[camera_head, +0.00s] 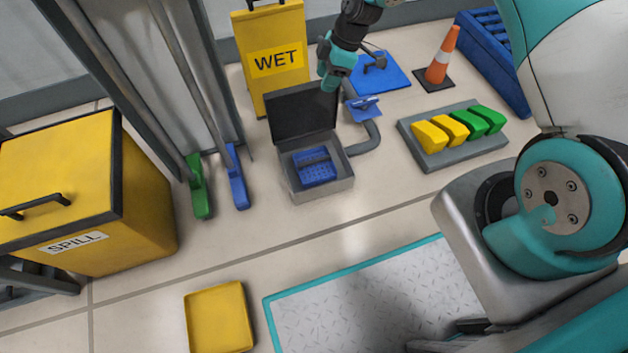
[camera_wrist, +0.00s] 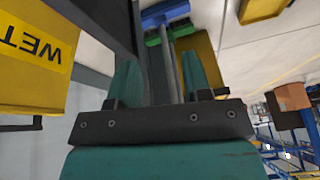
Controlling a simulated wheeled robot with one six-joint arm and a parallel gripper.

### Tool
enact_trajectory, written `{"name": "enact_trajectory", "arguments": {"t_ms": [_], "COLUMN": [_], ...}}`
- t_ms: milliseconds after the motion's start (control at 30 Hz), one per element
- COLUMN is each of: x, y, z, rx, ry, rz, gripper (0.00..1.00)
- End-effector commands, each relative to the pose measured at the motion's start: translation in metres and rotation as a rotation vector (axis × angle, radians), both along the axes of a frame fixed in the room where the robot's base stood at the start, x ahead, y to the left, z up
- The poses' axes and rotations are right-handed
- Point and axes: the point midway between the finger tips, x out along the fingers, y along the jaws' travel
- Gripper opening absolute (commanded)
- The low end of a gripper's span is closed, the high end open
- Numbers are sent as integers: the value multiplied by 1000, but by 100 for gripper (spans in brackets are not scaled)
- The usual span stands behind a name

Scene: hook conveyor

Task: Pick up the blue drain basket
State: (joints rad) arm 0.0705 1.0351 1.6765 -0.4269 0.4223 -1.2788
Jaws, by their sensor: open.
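The blue drain basket (camera_head: 315,168) sits inside a grey open box (camera_head: 325,193) on the floor in the head view. The box's dark lid (camera_head: 303,112) stands raised at its back. My gripper (camera_head: 329,78) is above and behind the box, near the right edge of the raised lid, apart from the basket. In the wrist view the two teal fingers of my gripper (camera_wrist: 163,72) are spread with nothing between them. The basket cannot be made out in the wrist view.
The yellow WET cabinet (camera_head: 272,55) stands behind the lid. A tray with yellow and green blocks (camera_head: 440,160) lies further right. Green (camera_head: 198,190) and blue (camera_head: 237,182) brushes stand left. Floor before the box is clear.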

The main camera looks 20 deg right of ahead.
Motion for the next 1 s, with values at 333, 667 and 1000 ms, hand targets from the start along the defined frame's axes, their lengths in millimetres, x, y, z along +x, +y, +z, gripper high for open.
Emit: {"name": "enact_trajectory", "arguments": {"t_ms": [333, 667, 1000], "x": [0, -2, -1], "y": [-34, -15, 9], "z": [-200, -261, -315], "rx": [5, 5, 4], "ry": [-66, -69, -70], "rz": [159, 175, 171], "gripper": [45, 45, 45]}}
